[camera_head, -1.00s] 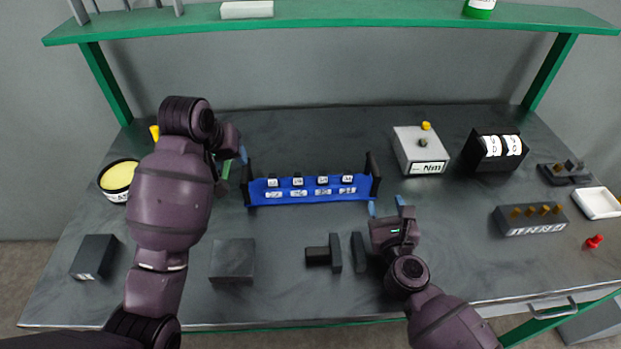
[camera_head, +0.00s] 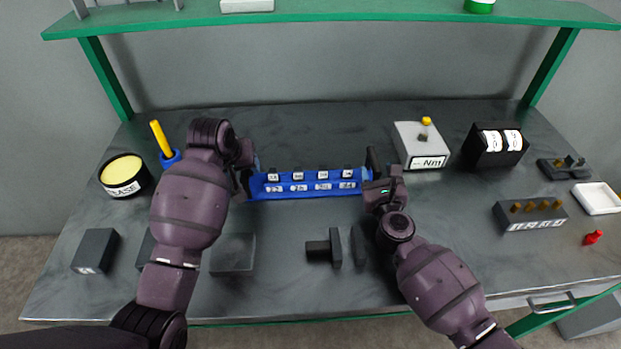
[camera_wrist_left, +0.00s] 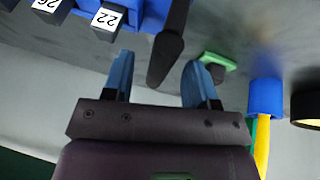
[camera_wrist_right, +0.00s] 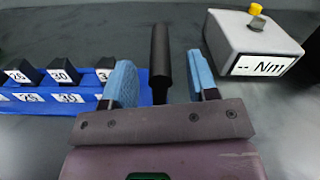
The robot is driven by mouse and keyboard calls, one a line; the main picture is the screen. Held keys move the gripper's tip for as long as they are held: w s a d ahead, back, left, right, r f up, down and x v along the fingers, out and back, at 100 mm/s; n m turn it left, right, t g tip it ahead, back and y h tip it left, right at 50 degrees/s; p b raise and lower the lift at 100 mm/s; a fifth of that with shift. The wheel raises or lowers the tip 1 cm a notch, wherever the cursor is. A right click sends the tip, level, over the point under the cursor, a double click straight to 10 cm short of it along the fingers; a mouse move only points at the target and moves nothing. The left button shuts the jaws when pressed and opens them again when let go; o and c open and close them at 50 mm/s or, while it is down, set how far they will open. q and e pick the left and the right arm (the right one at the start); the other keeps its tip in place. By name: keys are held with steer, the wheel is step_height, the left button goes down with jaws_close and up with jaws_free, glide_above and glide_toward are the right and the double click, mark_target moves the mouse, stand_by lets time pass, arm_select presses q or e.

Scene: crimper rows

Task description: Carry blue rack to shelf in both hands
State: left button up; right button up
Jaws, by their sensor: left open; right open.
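The blue rack (camera_head: 310,187) stands on the dark bench in the head view, with several numbered black blocks in it and a dark handle at each end. My left gripper (camera_wrist_left: 158,80) is open with the left handle (camera_wrist_left: 172,42) between its blue fingers. My right gripper (camera_wrist_right: 161,78) is open with the right handle (camera_wrist_right: 160,55) between its fingers. Neither gripper visibly clamps its handle. The green shelf (camera_head: 330,16) runs above the back of the bench.
A grey Nm box (camera_head: 420,146) stands right of the rack. A grease tin (camera_head: 125,176) and a blue cup with a yellow tool (camera_head: 163,142) are at left. Dark blocks (camera_head: 335,246) lie in front of the rack. A white block (camera_head: 247,5) sits on the shelf.

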arm_select(q)
steer(key=shift+x, duration=1.05)
arm_select(e)
steer(key=shift+w+a, duration=0.1)
steer(key=shift+w, duration=1)
arm_select(q)
jaws_close()
arm_select(e)
jaws_close()
arm_select(q)
steer(key=shift+w+r, duration=0.1)
steer(key=shift+r, duration=0.1)
arm_select(e)
steer(key=shift+r, duration=0.2)
